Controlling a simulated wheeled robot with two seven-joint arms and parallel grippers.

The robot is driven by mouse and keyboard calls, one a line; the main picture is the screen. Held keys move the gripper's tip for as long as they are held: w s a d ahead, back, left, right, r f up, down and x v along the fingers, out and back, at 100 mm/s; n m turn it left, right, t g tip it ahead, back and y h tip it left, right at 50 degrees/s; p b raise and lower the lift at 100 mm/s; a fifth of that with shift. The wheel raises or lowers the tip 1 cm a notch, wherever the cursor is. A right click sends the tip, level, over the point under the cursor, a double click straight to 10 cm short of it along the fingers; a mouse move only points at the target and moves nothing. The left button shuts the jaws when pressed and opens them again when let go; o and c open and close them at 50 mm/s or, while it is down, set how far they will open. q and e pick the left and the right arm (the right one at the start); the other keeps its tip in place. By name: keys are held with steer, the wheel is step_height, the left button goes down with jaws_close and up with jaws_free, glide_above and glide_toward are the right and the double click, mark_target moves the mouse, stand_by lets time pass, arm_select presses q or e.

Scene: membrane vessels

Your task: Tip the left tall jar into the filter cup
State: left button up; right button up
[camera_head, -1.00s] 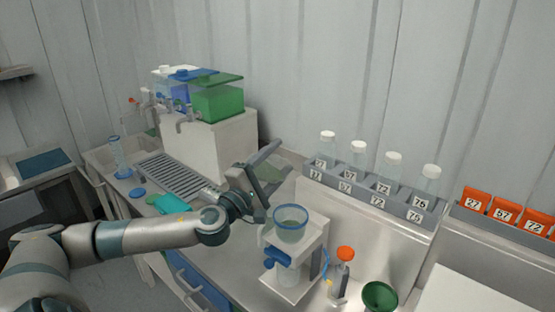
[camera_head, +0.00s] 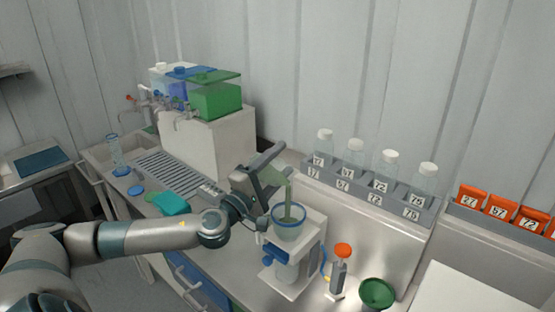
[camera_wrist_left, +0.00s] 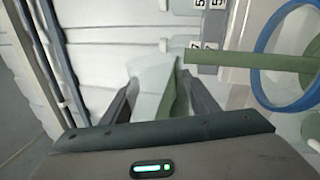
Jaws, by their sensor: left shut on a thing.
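My left gripper (camera_head: 264,179) is shut on a clear tall jar (camera_wrist_left: 152,88), which lies tilted between its fingers above the filter cup. The jar is mostly hidden by the fingers in the head view. A green stream (camera_head: 288,198) runs from its mouth down into the filter cup (camera_head: 290,232), a clear cup with a blue rim on a white stand. In the left wrist view the stream (camera_wrist_left: 240,58) crosses the cup's blue rim (camera_wrist_left: 262,78). Some green liquid shows in the cup. My right gripper is not in view.
A white stand (camera_head: 312,245) holds the cup. An orange-capped bottle (camera_head: 339,272) and a green funnel (camera_head: 377,293) stand to its right. A grey rack (camera_head: 365,188) of white-capped bottles is behind. Another clear tall vessel (camera_head: 114,152) stands far left, near a teal object (camera_head: 171,203).

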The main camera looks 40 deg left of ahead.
arm_select(q)
steer(key=shift+d+m, duration=0.25)
steer(key=shift+m, duration=0.05)
stand_by(0.4)
steer(key=shift+m+h+p, duration=0.3)
steer(key=shift+m+p, duration=0.05)
steer(key=shift+m, duration=0.05)
steer(key=shift+d+f+m+p, duration=0.15)
steer(key=shift+d+m+p, duration=0.15)
steer(key=shift+m, duration=0.5)
steer(key=shift+m+h+p, duration=0.3)
steer(key=shift+h, duration=0.1)
steer(key=shift+d+r+m+p, duration=0.3)
steer(key=shift+m+p, duration=0.6)
steer(key=shift+p, duration=0.05)
steer(key=shift+h, duration=0.3)
